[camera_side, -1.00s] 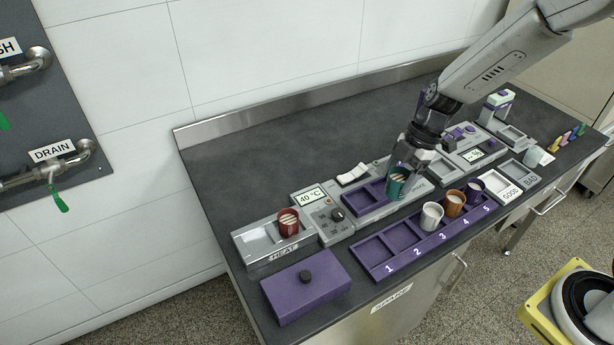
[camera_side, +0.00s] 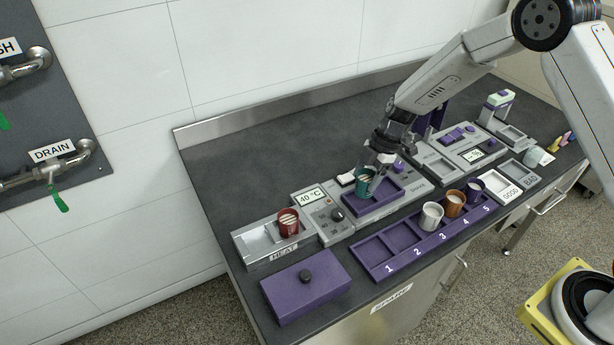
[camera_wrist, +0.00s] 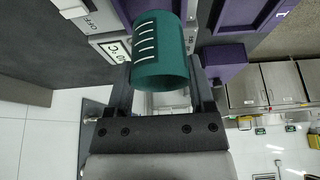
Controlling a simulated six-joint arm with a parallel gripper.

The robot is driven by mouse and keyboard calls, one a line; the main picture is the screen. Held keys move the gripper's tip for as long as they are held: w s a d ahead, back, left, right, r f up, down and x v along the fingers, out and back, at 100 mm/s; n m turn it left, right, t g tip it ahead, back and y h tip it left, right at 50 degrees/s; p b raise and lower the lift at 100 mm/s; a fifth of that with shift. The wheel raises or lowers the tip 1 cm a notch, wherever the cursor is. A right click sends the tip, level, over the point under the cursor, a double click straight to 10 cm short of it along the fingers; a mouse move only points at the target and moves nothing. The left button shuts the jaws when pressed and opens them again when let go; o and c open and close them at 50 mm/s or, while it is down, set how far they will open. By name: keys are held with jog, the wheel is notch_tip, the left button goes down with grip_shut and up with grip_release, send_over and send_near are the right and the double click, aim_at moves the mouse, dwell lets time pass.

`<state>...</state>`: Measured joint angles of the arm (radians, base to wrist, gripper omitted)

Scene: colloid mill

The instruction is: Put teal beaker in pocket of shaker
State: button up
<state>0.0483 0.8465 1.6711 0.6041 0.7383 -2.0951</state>
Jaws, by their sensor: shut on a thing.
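The teal beaker (camera_side: 365,181) with white marks is in my gripper (camera_side: 378,170), over the back left part of the shaker's purple tray (camera_side: 374,203). In the wrist view the teal beaker (camera_wrist: 160,52) sits between the two fingers of my gripper (camera_wrist: 163,85). The shaker (camera_side: 405,184) is the grey unit marked SHAKE, with purple pockets. From these views I cannot tell whether the beaker's base touches the tray; part of the pocket behind it is hidden.
A red beaker (camera_side: 289,222) stands on the HEAT plate (camera_side: 262,240) at left. White (camera_side: 431,216), orange (camera_side: 455,204) and purple (camera_side: 474,189) beakers stand in the numbered rack (camera_side: 408,262). A purple box (camera_side: 305,287) lies in front. The counter behind the machines is clear.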

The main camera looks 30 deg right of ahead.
aim_at(363, 186)
jog(key=shift+w+f, duration=0.3)
jog(key=shift+f, duration=1.55)
jog(key=shift+f, duration=0.15)
jog(key=o, duration=1.2)
jog(key=v, duration=1.2)
jog(key=shift+r, duration=0.25)
jog(key=shift+s, duration=0.15)
